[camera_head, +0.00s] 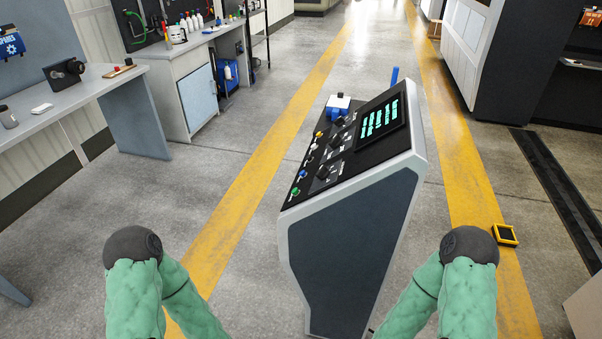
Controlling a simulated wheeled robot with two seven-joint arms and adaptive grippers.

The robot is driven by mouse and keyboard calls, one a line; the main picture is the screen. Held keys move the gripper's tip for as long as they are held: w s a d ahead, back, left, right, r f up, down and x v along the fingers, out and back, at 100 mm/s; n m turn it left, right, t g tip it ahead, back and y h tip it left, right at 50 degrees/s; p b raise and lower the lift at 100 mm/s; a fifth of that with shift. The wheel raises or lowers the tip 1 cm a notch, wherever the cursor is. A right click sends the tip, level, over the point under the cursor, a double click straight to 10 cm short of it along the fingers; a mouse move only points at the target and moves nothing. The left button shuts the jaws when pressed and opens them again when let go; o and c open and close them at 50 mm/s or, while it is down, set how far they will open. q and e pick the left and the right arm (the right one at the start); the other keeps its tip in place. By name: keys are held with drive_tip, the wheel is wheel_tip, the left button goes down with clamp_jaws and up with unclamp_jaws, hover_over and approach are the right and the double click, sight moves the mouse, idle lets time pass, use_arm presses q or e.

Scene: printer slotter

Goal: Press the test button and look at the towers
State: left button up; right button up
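A grey and black control console (352,250) stands in front of me. Its sloped top carries a dark screen (380,119) with green text. Left of the screen are black knobs (323,171), small switches and coloured buttons, among them a green button (295,191), a blue button (302,174) and a yellow button (318,134). Their labels are too small to read, so I cannot tell which is the test button. No towers can be made out clearly. My two green arms reach in at the bottom, left and right of the console; neither gripper shows.
A workbench (84,90) with a camera-like device (64,73) stands at the left, a cabinet (196,95) behind it. A small yellow and black box (504,235) lies on the floor at right. Large dark machines (500,70) stand at the far right. Floor around the console is mostly clear.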

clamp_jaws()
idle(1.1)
